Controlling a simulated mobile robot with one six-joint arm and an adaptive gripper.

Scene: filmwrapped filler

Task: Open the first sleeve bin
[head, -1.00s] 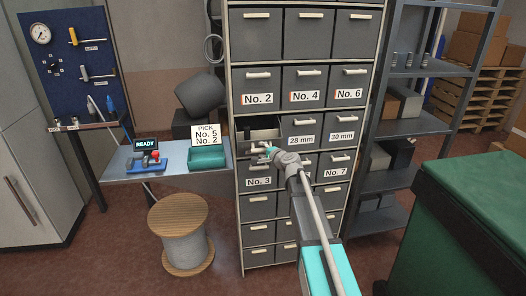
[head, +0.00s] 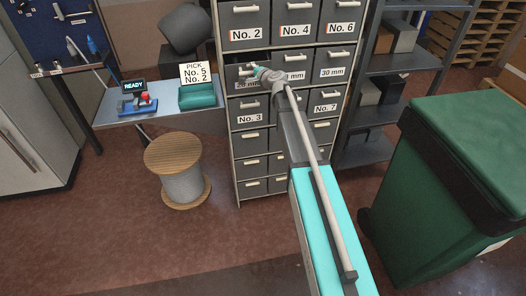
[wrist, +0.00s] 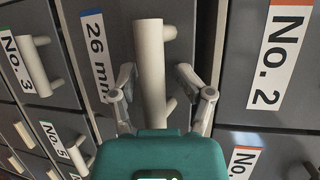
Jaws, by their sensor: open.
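The bin labelled 26 mm (head: 247,84) is in the cabinet's left column, below No. 2. It stands pulled out part way, with a dark opening above its front. In the wrist view its label (wrist: 97,50) is beside its pale bar handle (wrist: 150,65). My gripper (head: 256,71) is at this handle. In the wrist view the open fingers (wrist: 156,73) stand one on each side of the handle, with gaps visible. The pick card (head: 195,74) reads No. 5 and No. 2. My gripper and arm hide part of the middle column, including part of the mm label beside the 26 mm bin.
Bins No. 2 (head: 245,20), No. 3 (head: 250,105) and 30 mm (head: 332,62) are shut. A green wheeled bin (head: 440,190) stands close at right. The floor at front left is clear.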

